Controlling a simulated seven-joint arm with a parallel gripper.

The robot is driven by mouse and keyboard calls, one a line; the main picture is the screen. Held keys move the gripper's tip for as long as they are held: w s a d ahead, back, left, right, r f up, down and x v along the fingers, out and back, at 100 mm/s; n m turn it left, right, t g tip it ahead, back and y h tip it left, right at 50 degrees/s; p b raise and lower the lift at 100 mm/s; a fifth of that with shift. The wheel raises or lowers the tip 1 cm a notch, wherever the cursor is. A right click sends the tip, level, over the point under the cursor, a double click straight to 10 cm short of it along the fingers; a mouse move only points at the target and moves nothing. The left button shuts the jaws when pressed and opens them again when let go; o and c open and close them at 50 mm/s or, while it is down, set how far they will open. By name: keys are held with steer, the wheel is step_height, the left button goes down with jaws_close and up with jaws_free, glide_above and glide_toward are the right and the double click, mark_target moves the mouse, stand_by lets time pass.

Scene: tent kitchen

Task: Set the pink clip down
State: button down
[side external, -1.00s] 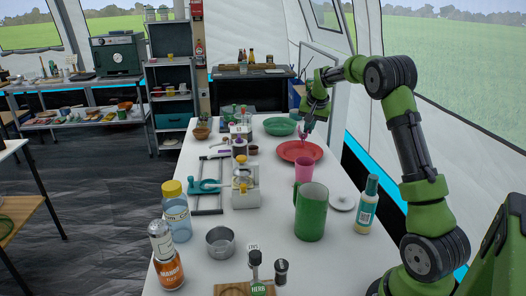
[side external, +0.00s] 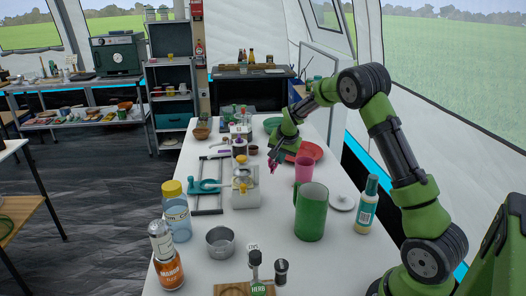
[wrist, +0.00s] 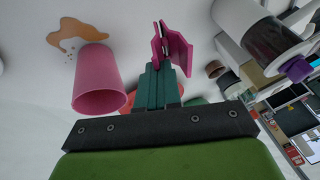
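The pink clip (side external: 272,168) hangs at the tips of my gripper (side external: 276,156), over the white table to the left of the pink cup (side external: 304,168). In the wrist view the clip (wrist: 176,50) stands out beyond the closed teal fingers (wrist: 158,85), its two flaps spread to the right. My gripper is shut on it, tilted down and to the left. The exact gap between clip and table cannot be told. The pink cup also shows in the wrist view (wrist: 98,82), left of the fingers and apart from them.
A red plate (side external: 313,149) lies behind the cup, partly hidden by my gripper. A green pitcher (side external: 311,212) stands nearer. A brownish patch (wrist: 82,33) marks the surface beyond the cup. Some table between is clear.

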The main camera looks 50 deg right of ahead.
steer(key=shift+f, duration=2.75)
steer(key=shift+f, duration=0.15)
steer(key=shift+f, duration=0.5)
steer(key=c, duration=1.3)
jaws_free()
steer(key=shift+a+f, duration=0.1)
